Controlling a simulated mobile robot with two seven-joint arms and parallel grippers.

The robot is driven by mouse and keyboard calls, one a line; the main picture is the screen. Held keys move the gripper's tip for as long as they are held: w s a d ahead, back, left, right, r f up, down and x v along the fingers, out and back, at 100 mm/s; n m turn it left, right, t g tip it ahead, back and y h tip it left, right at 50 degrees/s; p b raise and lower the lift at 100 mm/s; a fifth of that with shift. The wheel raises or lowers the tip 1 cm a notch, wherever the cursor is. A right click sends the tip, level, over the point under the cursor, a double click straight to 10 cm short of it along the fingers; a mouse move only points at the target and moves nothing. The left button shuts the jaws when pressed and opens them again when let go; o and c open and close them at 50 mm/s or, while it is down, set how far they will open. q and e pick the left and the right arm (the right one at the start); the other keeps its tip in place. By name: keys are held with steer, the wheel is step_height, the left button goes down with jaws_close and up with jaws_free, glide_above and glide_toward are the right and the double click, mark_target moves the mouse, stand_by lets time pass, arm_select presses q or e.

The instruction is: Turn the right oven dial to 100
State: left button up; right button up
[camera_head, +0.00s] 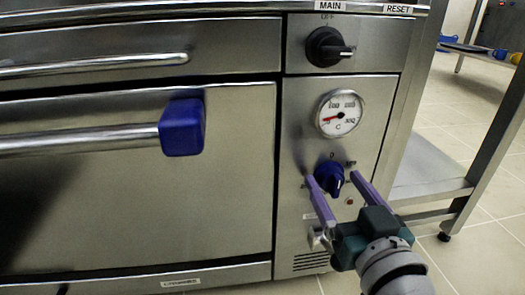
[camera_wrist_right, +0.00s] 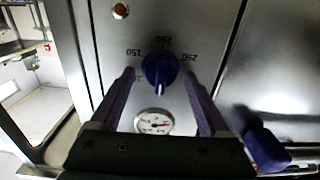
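The blue oven dial (camera_head: 329,178) is on the steel control panel, below a round temperature gauge (camera_head: 338,113). In the right wrist view the dial (camera_wrist_right: 160,70) appears between my gripper's fingers, with 150, 200 and 250 printed around it. A pale mark on the dial seems to point toward the gauge, near the 0 side; 100 is not readable. My right gripper (camera_head: 334,176) is open, its purple fingers on either side of the dial. Contact with the dial cannot be told. My left gripper is not in view.
A black main switch (camera_head: 328,46) sits above the gauge. An oven door handle with a blue end (camera_head: 182,127) sticks out on the left. A steel table with a lower shelf (camera_head: 425,172) stands on the right; tiled floor is open beyond it.

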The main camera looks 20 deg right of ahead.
jaws_close()
stand_by(0.4)
steer(key=shift+m, duration=0.3)
steer(key=shift+m+p, duration=0.45)
steer(key=shift+m, duration=0.55)
steer(key=m, duration=0.2)
steer(key=shift+d+m, duration=0.1)
steer(key=shift+m, duration=0.2)
steer(key=m, duration=0.3)
steer(key=shift+p, duration=0.35)
steer(key=shift+f+m, duration=0.1)
steer(key=shift+m, duration=1.6)
